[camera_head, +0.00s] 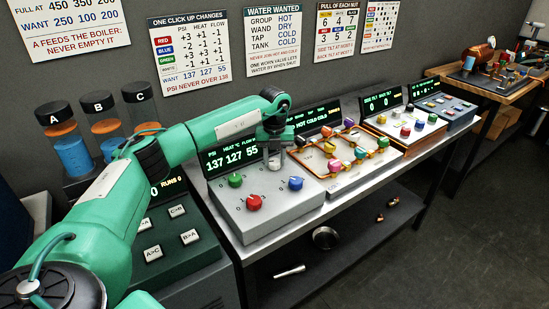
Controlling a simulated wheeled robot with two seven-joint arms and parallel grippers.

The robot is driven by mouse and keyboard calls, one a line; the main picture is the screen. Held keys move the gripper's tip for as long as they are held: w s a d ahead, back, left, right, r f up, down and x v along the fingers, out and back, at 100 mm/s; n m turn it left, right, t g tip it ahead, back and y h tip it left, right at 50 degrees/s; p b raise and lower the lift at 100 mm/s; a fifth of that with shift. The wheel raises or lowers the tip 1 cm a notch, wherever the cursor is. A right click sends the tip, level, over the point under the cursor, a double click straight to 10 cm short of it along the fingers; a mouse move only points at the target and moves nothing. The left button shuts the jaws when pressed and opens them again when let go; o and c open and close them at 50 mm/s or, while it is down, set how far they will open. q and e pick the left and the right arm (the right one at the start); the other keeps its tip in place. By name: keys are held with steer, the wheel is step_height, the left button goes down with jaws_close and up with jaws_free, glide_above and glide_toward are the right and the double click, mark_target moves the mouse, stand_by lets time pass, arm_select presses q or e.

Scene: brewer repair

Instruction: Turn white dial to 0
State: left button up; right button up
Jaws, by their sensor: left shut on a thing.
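The grey dial box (262,225) stands on the bench. It has a green dial (235,180), a red dial (254,202) and a blue dial (295,183) on its top. Its screen (228,162) reads PSI 137, HEAT 127, FLOW 55. My left gripper (274,163) points down at the back of the box, between and behind the green and blue dials. It is shut on the white dial there, which its fingers mostly hide, so its setting cannot be read. My right gripper is not in view.
A box of coloured valves (345,155) stands close to the right of the dial box. A wall sign (189,48) shows WANT 137 127 55. Tubes A, B and C (105,130) stand behind my left arm. Loose parts lie on the lower shelf (345,240).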

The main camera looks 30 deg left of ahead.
arm_select(q)
steer(key=shift+w+r, duration=0.1)
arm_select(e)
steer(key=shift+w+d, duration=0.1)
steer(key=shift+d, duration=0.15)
arm_select(q)
steer(key=o, duration=1)
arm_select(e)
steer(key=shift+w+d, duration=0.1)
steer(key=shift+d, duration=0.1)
arm_select(q)
steer(key=shift+r, duration=0.3)
step_height(320, 180, up, 9)
steer(key=b, duration=0.2)
step_height(320, 180, up, 4)
glide_above(275, 161)
steer(key=shift+a, duration=0.15)
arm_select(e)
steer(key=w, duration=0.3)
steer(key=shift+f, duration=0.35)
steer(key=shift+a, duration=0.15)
